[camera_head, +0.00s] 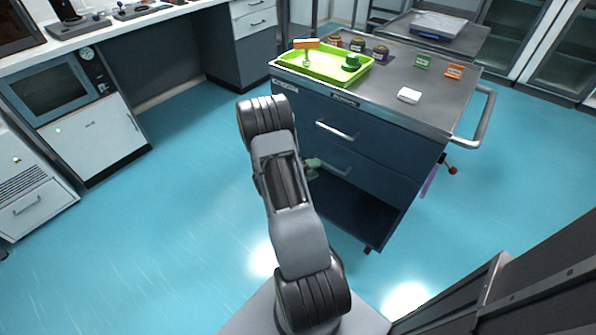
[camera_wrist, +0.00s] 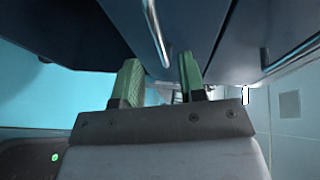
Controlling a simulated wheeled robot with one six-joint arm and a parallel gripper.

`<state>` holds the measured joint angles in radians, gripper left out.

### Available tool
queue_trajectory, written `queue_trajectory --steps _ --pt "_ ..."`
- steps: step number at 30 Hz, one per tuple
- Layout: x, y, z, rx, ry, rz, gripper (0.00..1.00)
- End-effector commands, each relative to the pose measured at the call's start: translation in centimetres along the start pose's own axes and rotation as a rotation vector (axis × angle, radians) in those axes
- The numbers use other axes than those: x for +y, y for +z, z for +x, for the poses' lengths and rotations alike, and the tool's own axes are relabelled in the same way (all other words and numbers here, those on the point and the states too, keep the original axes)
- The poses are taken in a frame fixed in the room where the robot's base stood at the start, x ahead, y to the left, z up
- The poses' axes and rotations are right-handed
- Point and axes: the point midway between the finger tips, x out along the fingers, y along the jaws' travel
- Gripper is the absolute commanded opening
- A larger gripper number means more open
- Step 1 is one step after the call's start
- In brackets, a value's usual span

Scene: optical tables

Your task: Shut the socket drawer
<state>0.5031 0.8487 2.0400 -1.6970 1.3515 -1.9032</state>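A dark blue cart with two stacked drawers stands at the upper right of centre in the head view. The upper drawer (camera_head: 370,142) has a silver bar handle (camera_head: 336,131). The lower drawer (camera_head: 365,178) has a similar handle (camera_head: 337,168), and both fronts look nearly flush. I cannot tell which is the socket drawer. My gripper (camera_head: 313,168) is partly hidden behind my arm, near the lower handle. In the wrist view my gripper (camera_wrist: 160,68) has its green fingers apart, with nothing seen between them. A silver handle (camera_wrist: 155,30) shows just ahead of the fingertips; contact is unclear.
The cart top (camera_head: 400,112) holds a green tray (camera_head: 300,73), several jars, small coloured label stands and a white block (camera_head: 409,95). A push handle (camera_head: 480,118) sticks out at its right. An open shelf lies below the drawers. Blue floor (camera_head: 180,210) is clear at left.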

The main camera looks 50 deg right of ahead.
Motion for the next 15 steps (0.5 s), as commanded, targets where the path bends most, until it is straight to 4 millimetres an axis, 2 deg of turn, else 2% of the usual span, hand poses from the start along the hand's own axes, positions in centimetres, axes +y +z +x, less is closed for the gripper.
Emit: queue_trajectory --steps 1,6,15 --pt "-0.2 0.1 -1.2 -0.005 -0.001 -0.001 0.38" --pt "-0.2 0.1 -4.1 -0.003 -0.001 0.0 0.38" --pt "-0.1 0.0 -6.7 0.0 -0.002 0.001 0.38"
